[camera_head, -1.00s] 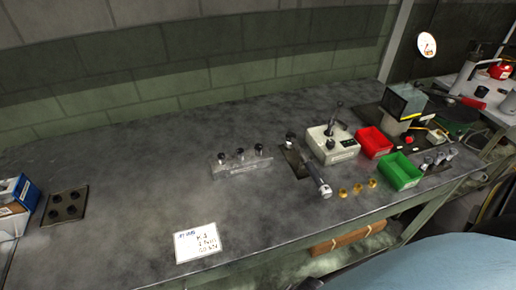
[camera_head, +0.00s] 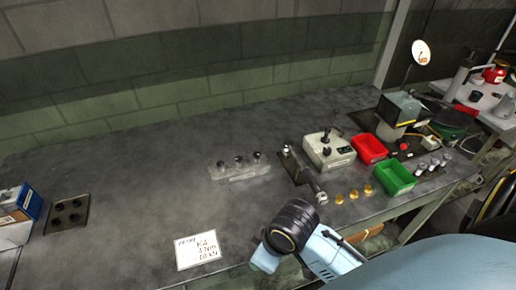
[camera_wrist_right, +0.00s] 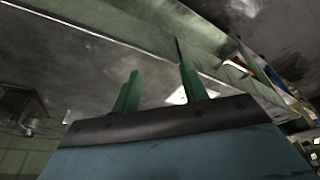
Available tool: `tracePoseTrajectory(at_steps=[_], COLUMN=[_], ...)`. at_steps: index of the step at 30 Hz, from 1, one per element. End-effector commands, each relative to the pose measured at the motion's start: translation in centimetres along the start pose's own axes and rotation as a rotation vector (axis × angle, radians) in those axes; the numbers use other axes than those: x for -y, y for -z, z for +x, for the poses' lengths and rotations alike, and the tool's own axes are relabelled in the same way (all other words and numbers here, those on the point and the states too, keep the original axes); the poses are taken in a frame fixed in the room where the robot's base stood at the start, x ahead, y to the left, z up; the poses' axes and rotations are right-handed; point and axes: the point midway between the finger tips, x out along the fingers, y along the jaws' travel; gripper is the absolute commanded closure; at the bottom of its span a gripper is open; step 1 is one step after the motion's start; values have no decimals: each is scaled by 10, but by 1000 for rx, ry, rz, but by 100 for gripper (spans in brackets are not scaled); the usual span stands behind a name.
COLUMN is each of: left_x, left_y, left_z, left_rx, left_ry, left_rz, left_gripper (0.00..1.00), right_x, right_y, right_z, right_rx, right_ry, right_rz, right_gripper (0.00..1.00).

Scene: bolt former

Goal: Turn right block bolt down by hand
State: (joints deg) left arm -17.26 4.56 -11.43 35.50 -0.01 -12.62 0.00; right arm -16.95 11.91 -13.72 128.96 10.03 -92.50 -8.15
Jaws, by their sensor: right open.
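A pale grey block (camera_head: 240,173) lies on the middle of the bench in the head view. Three dark-headed bolts stand upright in a row on it; the right bolt (camera_head: 257,156) stands at its right end. I cannot tell how deep any of them sits. My left gripper is in neither current view.
A tool with a metal shaft (camera_head: 314,182) lies right of the block. A white card (camera_head: 197,250) lies in front.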

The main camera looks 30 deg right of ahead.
Motion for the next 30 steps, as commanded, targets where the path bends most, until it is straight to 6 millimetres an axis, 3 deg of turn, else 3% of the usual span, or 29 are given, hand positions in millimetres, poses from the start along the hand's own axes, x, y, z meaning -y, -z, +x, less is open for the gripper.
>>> tracePoseTrajectory(at_steps=[8,14,20,24,30], left_x=[0,0,0,0,0], left_y=[0,0,0,0,1], left_z=[0,0,0,0,0], left_rx=[0,0,0,0,-1], left_ry=[0,0,0,0,0], left_rz=[0,0,0,0,1], left_gripper=[64,64,64,64,64], right_x=[-13,-47,-118,-179,-247], right_y=[45,92,144,174,200], right_z=[20,30,15,-18,-73], right_rx=[29,90,197,257,290], right_ry=[47,70,77,78,86], right_rz=[-203,-406,-584,-639,-644], right_gripper=[56,56,56,56,56])
